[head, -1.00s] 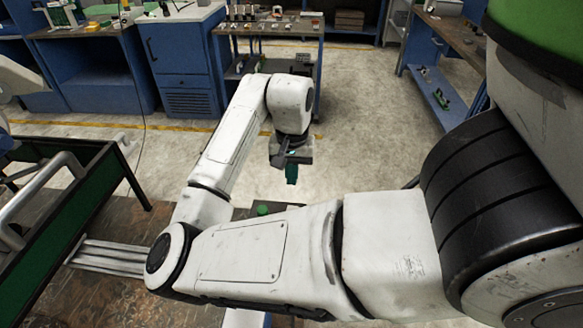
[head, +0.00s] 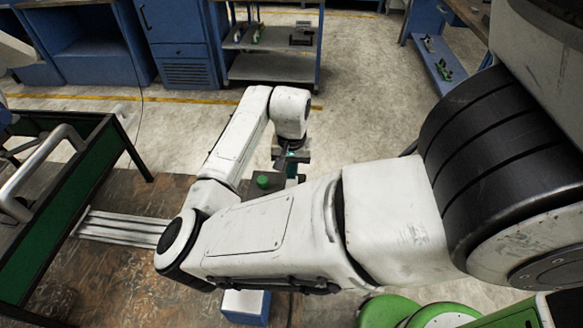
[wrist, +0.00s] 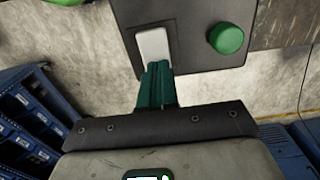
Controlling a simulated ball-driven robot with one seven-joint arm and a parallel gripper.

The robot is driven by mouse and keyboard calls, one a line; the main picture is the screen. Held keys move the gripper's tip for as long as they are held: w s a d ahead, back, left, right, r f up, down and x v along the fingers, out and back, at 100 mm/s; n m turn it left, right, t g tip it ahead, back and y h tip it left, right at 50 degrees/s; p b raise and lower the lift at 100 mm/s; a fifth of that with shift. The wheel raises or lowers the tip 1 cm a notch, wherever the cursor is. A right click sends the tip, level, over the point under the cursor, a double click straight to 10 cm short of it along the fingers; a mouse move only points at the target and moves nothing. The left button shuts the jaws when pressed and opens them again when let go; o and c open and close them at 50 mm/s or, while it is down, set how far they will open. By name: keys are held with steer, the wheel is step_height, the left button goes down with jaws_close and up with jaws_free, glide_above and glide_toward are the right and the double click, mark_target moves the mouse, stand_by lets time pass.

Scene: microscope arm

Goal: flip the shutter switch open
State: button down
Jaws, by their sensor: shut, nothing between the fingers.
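A dark panel (wrist: 187,55) fills the upper middle of the wrist view. It carries a white switch plate (wrist: 153,45) and a round green knob (wrist: 226,38) to its right. My gripper (wrist: 158,68) has green fingers, closed together and empty. Their tips overlap the lower end of the white switch in the picture; I cannot tell whether they touch it. In the head view my gripper (head: 291,168) is beside the green knob (head: 263,181), over the bench's far edge. My arm hides most of the panel there.
A brown worktop (head: 120,215) lies below my arm, with metal rails (head: 120,228) at its left. A green-sided frame with a tube handle (head: 45,165) stands at the left. A blue and white box (head: 246,305) is in front. Open floor (head: 355,120) lies beyond.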

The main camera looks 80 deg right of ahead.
steer(key=shift+f, duration=0.15)
steer(key=shift+s+a+r+p, duration=0.1)
steer(key=shift+a+r+p, duration=0.25)
steer(key=shift+a+p, duration=0.25)
stand_by(0.4)
steer(key=shift+r+p, duration=0.5)
steer(key=shift+r, duration=0.15)
step_height(320, 180, up, 12)
steer(key=d+p, duration=0.1)
steer(key=d, duration=0.1)
steer(key=shift+d+r, duration=0.2)
steer(key=shift+d, duration=0.05)
